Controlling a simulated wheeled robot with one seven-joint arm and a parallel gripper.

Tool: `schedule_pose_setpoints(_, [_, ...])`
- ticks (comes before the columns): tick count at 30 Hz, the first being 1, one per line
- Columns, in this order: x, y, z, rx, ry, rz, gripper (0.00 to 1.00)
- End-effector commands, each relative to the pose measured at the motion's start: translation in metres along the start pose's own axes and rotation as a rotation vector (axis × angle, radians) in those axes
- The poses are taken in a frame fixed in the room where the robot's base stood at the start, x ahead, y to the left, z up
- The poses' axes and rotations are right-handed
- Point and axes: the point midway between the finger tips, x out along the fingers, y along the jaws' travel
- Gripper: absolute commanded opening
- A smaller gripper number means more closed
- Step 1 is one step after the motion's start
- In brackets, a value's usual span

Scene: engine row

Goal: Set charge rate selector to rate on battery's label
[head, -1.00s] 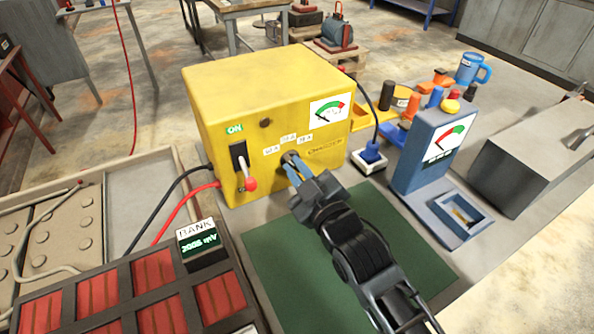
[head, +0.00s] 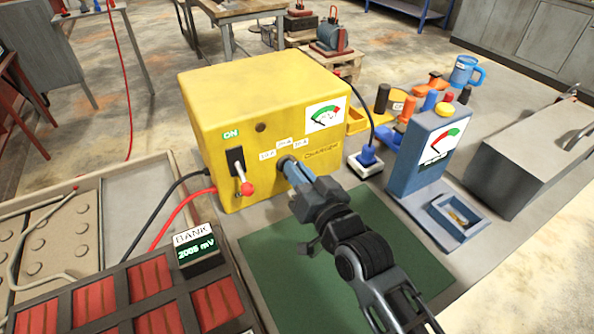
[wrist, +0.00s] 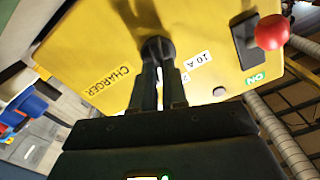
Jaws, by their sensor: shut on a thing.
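The yellow charger (head: 250,90) stands on the bench in the head view. Its dark round selector knob (wrist: 157,47) is on the front face, below small white rate labels (head: 284,142). One label reads 10 A in the wrist view (wrist: 197,60); another is partly hidden by a finger. My gripper (head: 287,166) is shut on the knob; its fingers (wrist: 158,70) meet it in the wrist view. The knob's pointer is hidden. The battery bank (head: 122,278) with red cells sits at the lower left, its display (head: 196,251) reading about 2005 mV. I see no readable rate label on it.
A red-tipped lever (head: 247,188) is left of the knob, under a green ON sign. Black and red cables run from the charger's left side. A blue meter (head: 425,155) stands to the right. The green mat (head: 300,270) below my arm is clear.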

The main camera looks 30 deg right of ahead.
Motion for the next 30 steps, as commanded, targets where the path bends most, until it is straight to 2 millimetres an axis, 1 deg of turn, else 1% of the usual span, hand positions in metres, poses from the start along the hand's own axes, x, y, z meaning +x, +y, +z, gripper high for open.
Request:
schedule_pose_setpoints(6, [-0.0003, 0.002, 0.0, 0.178, -0.001, 0.001, 0.0])
schedule_pose_setpoints(15, [-0.0003, 0.0036, 0.001, 0.344, -0.002, 0.001, 0.0])
schedule_pose_setpoints(22, [-0.0003, 0.0041, 0.0015, 0.4, -0.002, 0.001, 0.0])
schedule_pose_setpoints(30, [-0.0003, 0.0044, 0.0018, 0.413, -0.002, 0.001, 0.0])
